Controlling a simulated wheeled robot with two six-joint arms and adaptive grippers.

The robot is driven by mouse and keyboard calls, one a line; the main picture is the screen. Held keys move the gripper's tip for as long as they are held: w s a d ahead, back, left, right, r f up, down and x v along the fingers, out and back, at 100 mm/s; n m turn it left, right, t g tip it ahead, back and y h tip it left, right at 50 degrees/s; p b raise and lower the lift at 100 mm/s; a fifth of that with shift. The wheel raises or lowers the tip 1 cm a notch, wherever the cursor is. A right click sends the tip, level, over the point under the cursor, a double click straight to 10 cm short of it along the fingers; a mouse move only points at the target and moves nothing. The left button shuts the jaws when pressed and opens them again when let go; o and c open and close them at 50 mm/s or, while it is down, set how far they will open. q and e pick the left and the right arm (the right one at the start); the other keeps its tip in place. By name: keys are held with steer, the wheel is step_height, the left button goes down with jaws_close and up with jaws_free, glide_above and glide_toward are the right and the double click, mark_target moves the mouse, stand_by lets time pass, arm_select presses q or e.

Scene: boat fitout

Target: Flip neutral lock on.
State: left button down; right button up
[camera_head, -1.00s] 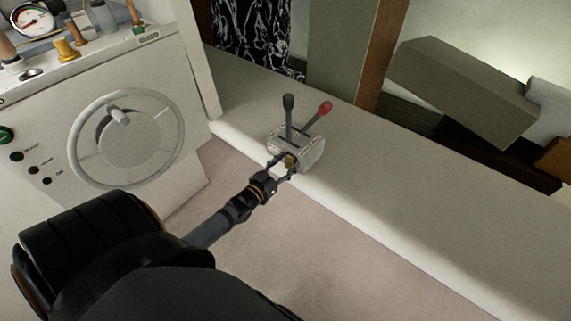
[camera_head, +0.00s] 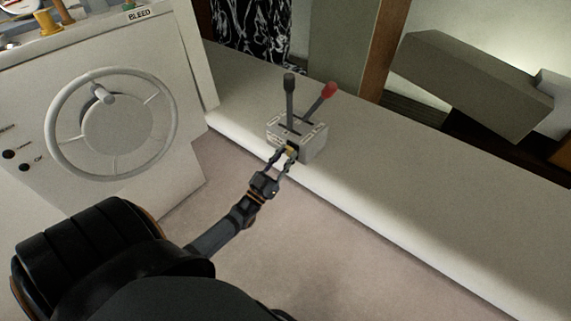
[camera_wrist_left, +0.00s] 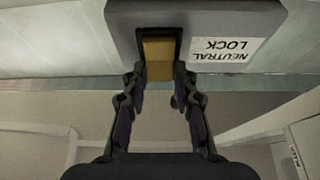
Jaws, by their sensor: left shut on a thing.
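The light grey control box (camera_head: 315,143) sits on the edge of the white ledge, with a black-knobbed lever (camera_head: 289,95) and a red-knobbed lever (camera_head: 321,101) on top. The yellow neutral lock tab (camera_head: 291,149) is in a slot on its near face. In the left wrist view the tab (camera_wrist_left: 159,60) shows in its dark slot beside the upside-down NEUTRAL LOCK label (camera_wrist_left: 228,50). My left gripper (camera_head: 283,157) is at this face, its fingertips (camera_wrist_left: 160,82) on either side of the tab and shut on it. My right gripper is not in view.
A white console with a round handwheel (camera_head: 113,123) stands at the left. The white ledge (camera_head: 430,190) runs clear to the right of the box. A brown post (camera_head: 385,50) and a grey block (camera_head: 470,85) are behind it.

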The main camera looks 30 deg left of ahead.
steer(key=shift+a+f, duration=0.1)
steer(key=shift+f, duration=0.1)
arm_select(q)
steer(key=c, duration=1)
jaws_free()
steer(key=shift+c, duration=0.2)
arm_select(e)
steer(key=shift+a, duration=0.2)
arm_select(q)
steer(key=shift+s+f, duration=0.1)
steer(key=v, duration=0.7)
steer(key=shift+s, duration=0.2)
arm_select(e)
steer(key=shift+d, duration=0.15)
